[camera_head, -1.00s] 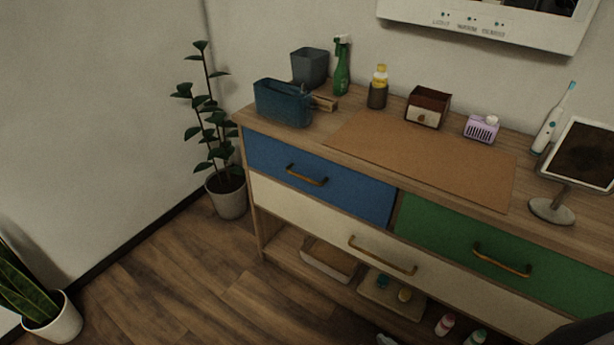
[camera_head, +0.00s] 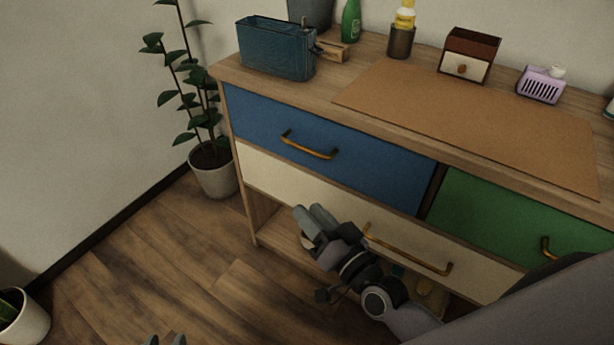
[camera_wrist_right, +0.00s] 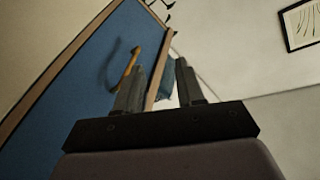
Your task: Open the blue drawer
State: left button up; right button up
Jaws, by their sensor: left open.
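The blue drawer (camera_head: 350,170) is at the upper left of the cabinet, its front flush with the frame. Its brass bar handle (camera_head: 310,147) is uncovered in the head view. My right gripper (camera_head: 308,212) is below the handle, in front of the cream drawer, and touches neither handle nor drawer. The right wrist view shows its two fingers (camera_wrist_right: 163,70) apart with nothing held. There the handle (camera_wrist_right: 132,64) is beyond the left finger, against the blue front (camera_wrist_right: 75,85). Only the fingertips of my left gripper (camera_head: 165,340) show at the bottom edge.
The cream drawer (camera_head: 270,175) with a long handle is below, and a green drawer (camera_head: 480,205) is at right. A blue basket (camera_head: 275,50) and small bottles stand on the top. Potted plants (camera_head: 213,170) stand left. Floor before the cabinet is clear.

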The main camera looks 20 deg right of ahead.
aim_at(307, 155)
pick_arm(q)
jog(key=w+d+f+h+b, duration=0.1)
jog(key=d+f+b, duration=0.3)
jog(key=f+b, duration=0.4)
jog(key=shift+w+d+t+h+b, duration=0.3)
jog(key=shift+h+b, duration=0.3)
jog(key=shift+b, duration=2.15)
pick_arm(e)
jog(key=shift+w+d+r+m+t+h, duration=0.1)
jog(key=shift+w+d+m+t+h, duration=0.8)
jog(key=shift+w+m, duration=1.35)
jog(key=shift+w+d+r+m+t+h, duration=0.1)
jog(key=shift+w+d+m+t+h, duration=0.8)
jog(key=shift+w, duration=2.4)
jog(key=shift+w+d+r+m+t+h, duration=0.1)
jog(key=shift+w+d+m+t+h, duration=0.4)
jog(key=shift+w+m+h, duration=1.25)
pick_arm(q)
jog(key=shift+f, duration=0.1)
pick_arm(e)
jog(key=shift+w+m+y, duration=0.3)
jog(key=shift+w+y, duration=0.35)
jog(key=shift+w, duration=0.35)
grip_shut()
